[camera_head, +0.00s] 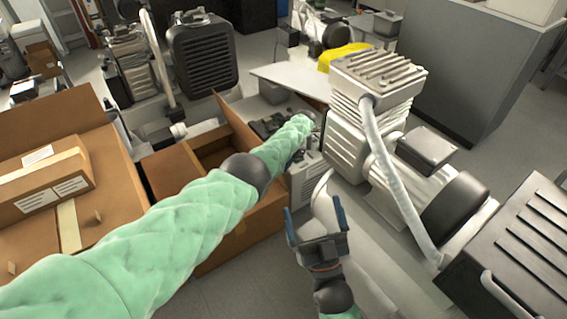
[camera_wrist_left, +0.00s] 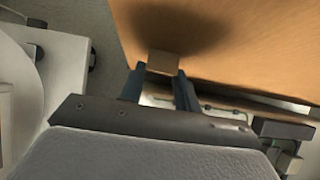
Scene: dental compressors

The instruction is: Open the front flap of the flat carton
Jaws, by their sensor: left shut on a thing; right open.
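An open brown carton (camera_head: 168,172) stands at the centre left, with raised flaps at its back and right side; my left arm crosses in front of it. In the left wrist view my left gripper (camera_wrist_left: 161,76) is shut on a small cardboard tab (camera_wrist_left: 164,61) at the edge of a broad brown cardboard panel (camera_wrist_left: 235,40). In the head view my left fingers are hidden beyond the arm, so I cannot tell which carton the panel belongs to. My right gripper (camera_head: 315,222) is open and empty, to the right of the carton and apart from it.
Another brown carton (camera_head: 110,150) with a smaller box (camera_head: 42,182) on it is at the left. A ribbed metal compressor (camera_head: 375,95) with a grey hose stands right of my grippers. A black ribbed unit (camera_head: 520,250) is at lower right. Grey floor (camera_head: 235,290) shows below the open carton.

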